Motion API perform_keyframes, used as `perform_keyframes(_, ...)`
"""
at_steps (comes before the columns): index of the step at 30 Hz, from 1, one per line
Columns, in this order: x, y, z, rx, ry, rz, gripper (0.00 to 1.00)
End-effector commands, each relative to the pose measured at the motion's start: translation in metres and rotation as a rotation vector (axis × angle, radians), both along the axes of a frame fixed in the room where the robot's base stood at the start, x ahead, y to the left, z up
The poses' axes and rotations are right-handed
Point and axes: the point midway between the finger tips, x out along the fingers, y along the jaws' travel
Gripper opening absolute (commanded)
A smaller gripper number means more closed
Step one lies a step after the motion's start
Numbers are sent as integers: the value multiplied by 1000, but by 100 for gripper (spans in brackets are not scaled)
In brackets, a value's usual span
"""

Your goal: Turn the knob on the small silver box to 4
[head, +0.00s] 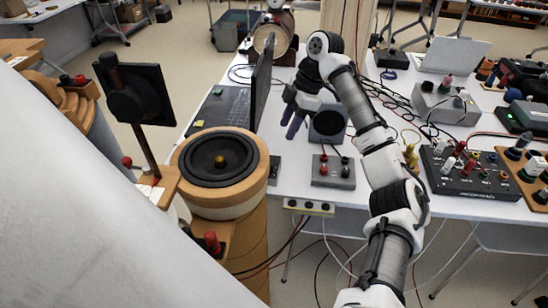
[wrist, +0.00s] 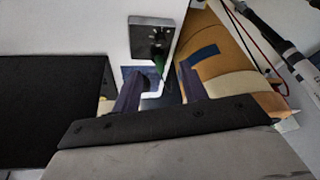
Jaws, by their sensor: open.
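In the wrist view a small silver box (wrist: 152,37) with a dark round knob and dial marks lies just beyond my fingertips. The knob's setting is too small to read. My gripper (wrist: 157,80) is open, with its two purple fingers apart. In the head view my gripper (head: 289,122) points down over the white table, right of the laptop. A small grey box (head: 274,169) beside the speaker may be the same box; its knob is not clear there.
The laptop (head: 262,80) stands open left of my gripper. The round wooden speaker (head: 219,158) is at front left. A grey box with red and black terminals (head: 333,172) sits at the table's front. Cables and a black terminal panel (head: 468,172) crowd the right.

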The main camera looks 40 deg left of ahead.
Motion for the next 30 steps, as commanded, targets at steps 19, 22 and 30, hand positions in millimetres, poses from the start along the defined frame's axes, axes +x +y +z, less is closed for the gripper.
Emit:
perform_keyframes(19, -25, 15, -63, 47, 2, 100, 43)
perform_keyframes(22, -32, 19, -82, 45, 1, 100, 43)
perform_keyframes(30, -43, 27, -116, 45, -2, 98, 43)
